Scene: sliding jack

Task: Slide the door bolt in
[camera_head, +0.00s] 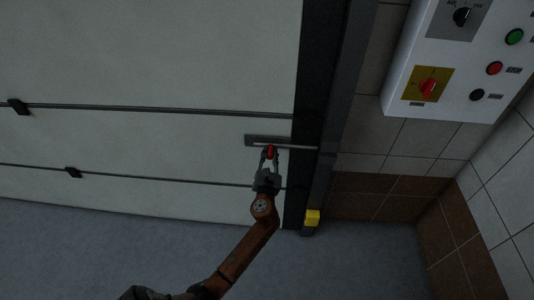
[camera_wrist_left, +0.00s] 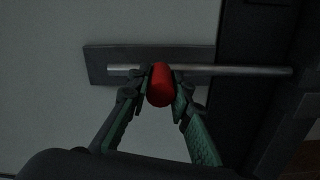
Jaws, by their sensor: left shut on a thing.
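The door bolt (camera_head: 305,147) is a thin metal rod on a grey plate (camera_head: 252,139), fixed to the pale door near its right edge. In the left wrist view the rod (camera_wrist_left: 240,71) runs right from the plate (camera_wrist_left: 97,66) across the dark door edge to the dark frame. Whether its tip enters the frame is hard to tell. A red knob (camera_head: 270,152) sticks out from the rod. My left gripper (camera_head: 270,157) is shut on the red knob, with a fingertip on each side of it (camera_wrist_left: 161,84). My right gripper is not in view.
The pale door (camera_head: 150,60) fills the left side, beside a dark door frame (camera_head: 334,110). A control box (camera_head: 455,60) with switches and buttons hangs on the tiled wall at right. A yellow block (camera_head: 312,217) sits low on the frame. The grey floor below is clear.

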